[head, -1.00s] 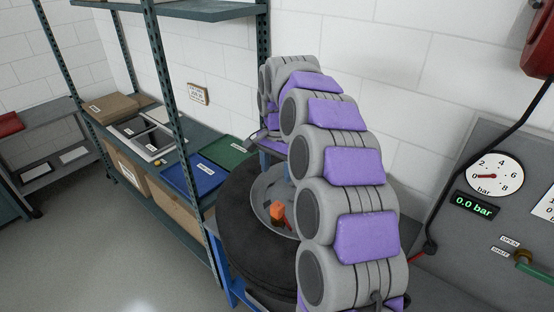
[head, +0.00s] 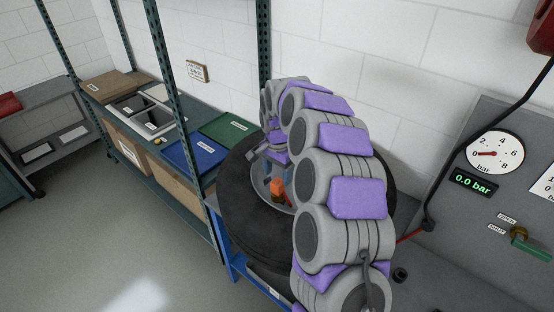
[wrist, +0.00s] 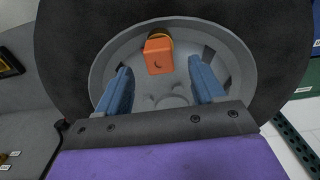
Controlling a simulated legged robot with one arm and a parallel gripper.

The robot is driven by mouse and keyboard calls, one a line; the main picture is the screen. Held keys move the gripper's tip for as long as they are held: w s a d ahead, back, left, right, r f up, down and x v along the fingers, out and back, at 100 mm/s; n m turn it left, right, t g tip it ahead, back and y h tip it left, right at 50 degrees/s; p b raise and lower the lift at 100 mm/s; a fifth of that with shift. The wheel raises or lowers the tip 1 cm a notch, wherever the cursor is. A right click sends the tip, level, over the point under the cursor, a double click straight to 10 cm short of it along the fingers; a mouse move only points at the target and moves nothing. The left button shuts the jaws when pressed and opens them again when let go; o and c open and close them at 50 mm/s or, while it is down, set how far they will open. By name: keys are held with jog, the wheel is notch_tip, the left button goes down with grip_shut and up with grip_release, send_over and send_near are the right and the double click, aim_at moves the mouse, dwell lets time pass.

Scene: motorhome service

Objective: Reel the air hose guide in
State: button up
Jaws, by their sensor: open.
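An orange block (head: 277,187) sits in the grey wheel of a black tyre (head: 240,215). In the wrist view the orange block (wrist: 158,58) has a dark and brass-coloured part behind it; I cannot tell if it is the air hose guide. My gripper (wrist: 160,74) is open, its two blue fingers apart and empty over the wheel, with the block just beyond and between their tips. In the head view my arm hides much of the wheel. A dark red housing (head: 541,30) hangs at the top right, with a black hose (head: 483,130) running down from it.
A grey panel at the right carries a dial gauge (head: 494,154), a 0.0 bar display (head: 473,185) and a brass valve (head: 527,243) by OPEN and SHUT labels. Shelving at the left holds a blue tray (head: 194,155), a green tray (head: 226,128) and boxes. The floor at the left is clear.

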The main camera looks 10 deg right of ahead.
aim_at(277, 181)
jog(key=shift+f, duration=2.7)
grip_shut()
jog(key=shift+r, duration=0.65)
jog(key=c, duration=0.6)
grip_release()
grip_shut()
jog(key=shift+r, duration=0.1)
